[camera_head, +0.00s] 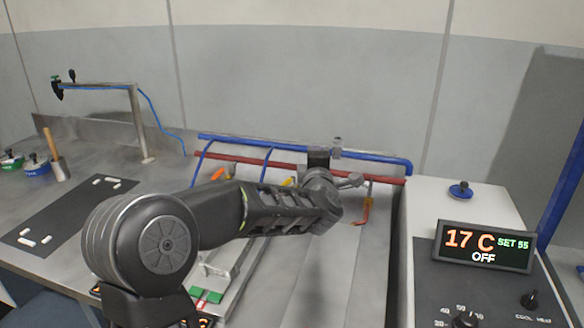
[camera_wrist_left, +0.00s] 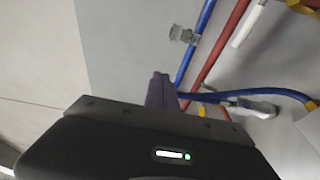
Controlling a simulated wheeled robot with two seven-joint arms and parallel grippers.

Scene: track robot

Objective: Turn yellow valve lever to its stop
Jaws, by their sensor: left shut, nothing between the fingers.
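Two yellow pieces show at the pipes in the head view, a slanted yellow-orange one (camera_head: 219,172) on the left and a small yellow one (camera_head: 288,182) just behind my left arm. I cannot tell which is the valve lever, as my arm hides part of this area. In the left wrist view a yellow piece (camera_wrist_left: 303,5) is cut off at the top right edge. A small yellow bit (camera_wrist_left: 201,110) shows beside my left gripper (camera_wrist_left: 161,90). The gripper is shut and empty, close to the pipes; contact cannot be told. My right gripper is out of view.
A blue pipe (camera_head: 375,160) and a red pipe (camera_head: 240,160) run along the back. An orange-red handle (camera_head: 365,208) hangs right of my wrist. A control box (camera_head: 482,246) reads 17 C, SET 55, OFF. A black mat (camera_head: 68,215) lies left.

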